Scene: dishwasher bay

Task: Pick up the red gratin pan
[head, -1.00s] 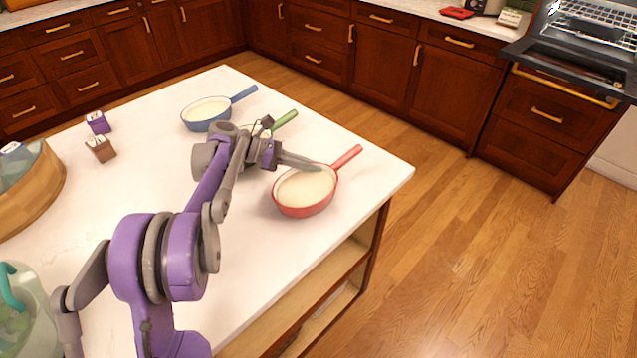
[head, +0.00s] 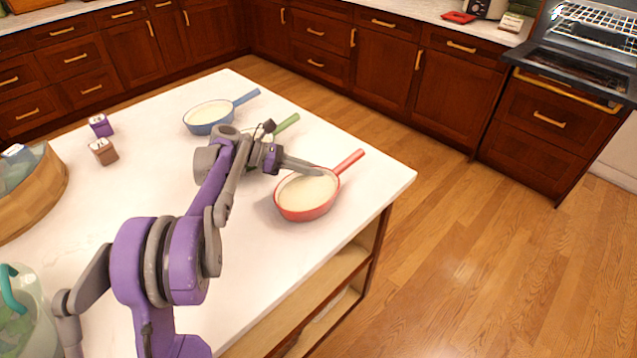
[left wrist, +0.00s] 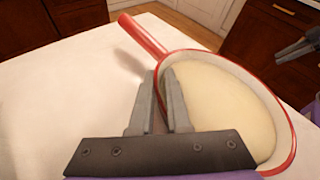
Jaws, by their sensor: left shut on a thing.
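The red gratin pan (head: 306,193) has a cream inside and a red handle pointing to the back right. It stands on the white island top near its right edge. My left gripper (head: 318,171) is shut on the pan's rim near the handle. In the left wrist view, the fingers (left wrist: 160,92) straddle the near wall of the red pan (left wrist: 222,98), one finger outside and one inside. The pan looks level; whether its base touches the top cannot be told. My right gripper is not seen in the head view.
A blue pan (head: 209,115) stands at the back of the island. A green-handled pan (head: 284,126) is mostly hidden behind my left arm. An open oven door (head: 575,70) is at the far right.

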